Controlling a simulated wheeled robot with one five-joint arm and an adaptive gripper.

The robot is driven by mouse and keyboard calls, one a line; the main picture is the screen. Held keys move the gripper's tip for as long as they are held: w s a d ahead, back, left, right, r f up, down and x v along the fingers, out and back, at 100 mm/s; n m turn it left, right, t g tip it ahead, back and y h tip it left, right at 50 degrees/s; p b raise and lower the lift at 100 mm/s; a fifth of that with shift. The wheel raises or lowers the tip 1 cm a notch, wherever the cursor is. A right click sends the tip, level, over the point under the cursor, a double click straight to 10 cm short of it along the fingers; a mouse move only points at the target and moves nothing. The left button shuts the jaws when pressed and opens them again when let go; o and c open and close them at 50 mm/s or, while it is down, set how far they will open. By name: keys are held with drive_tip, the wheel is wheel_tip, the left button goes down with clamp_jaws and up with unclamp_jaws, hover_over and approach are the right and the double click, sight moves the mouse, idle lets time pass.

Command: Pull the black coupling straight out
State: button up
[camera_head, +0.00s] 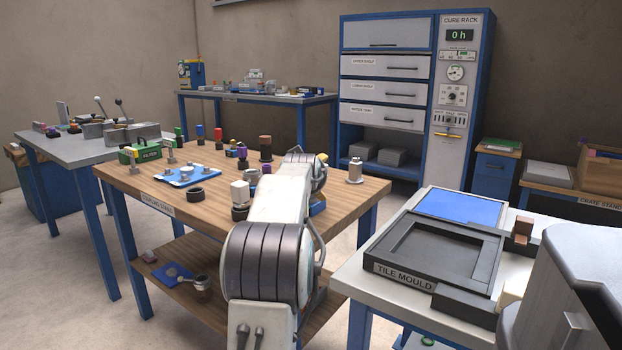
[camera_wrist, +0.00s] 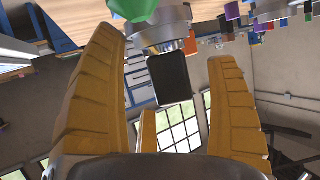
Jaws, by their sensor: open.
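The black coupling (camera_wrist: 169,79) looks like a dark block in the wrist view. It sits against a brass-coloured piece at the end of a silver cylindrical part (camera_wrist: 160,32), with a green part (camera_wrist: 133,8) above that in the picture. My gripper (camera_wrist: 164,47) is open, its yellow fingers to the left and right of the coupling with a visible gap on each side. I cannot tell how deep the coupling lies between them. In the head view my arm hides the coupling and most of the gripper.
The wooden workbench (camera_head: 135,183) holds several small parts, a blue tray (camera_head: 183,176) and a black ring (camera_head: 195,194). The tile mould (camera_head: 440,255) stands on a table at the right. The cure rack (camera_head: 386,68) is behind.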

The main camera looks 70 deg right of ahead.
idle(0.3)
drive_tip(key=c, duration=1.4)
drive_tip(key=shift+d+r, duration=0.1)
drive_tip(key=shift+r, duration=0.15)
drive_tip(key=shift+r+p, duration=1.15)
drive_tip(key=shift+p, duration=0.1)
drive_tip(key=shift+s+r, duration=0.1)
drive_tip(key=shift+r, duration=0.15)
drive_tip(key=shift+c, duration=0.6)
drive_tip(key=shift+r+p, duration=1.35)
drive_tip(key=shift+p, duration=0.25)
drive_tip(key=shift+r, duration=0.2)
drive_tip(key=shift+r+p, duration=1.85)
drive_tip(key=shift+p, duration=0.05)
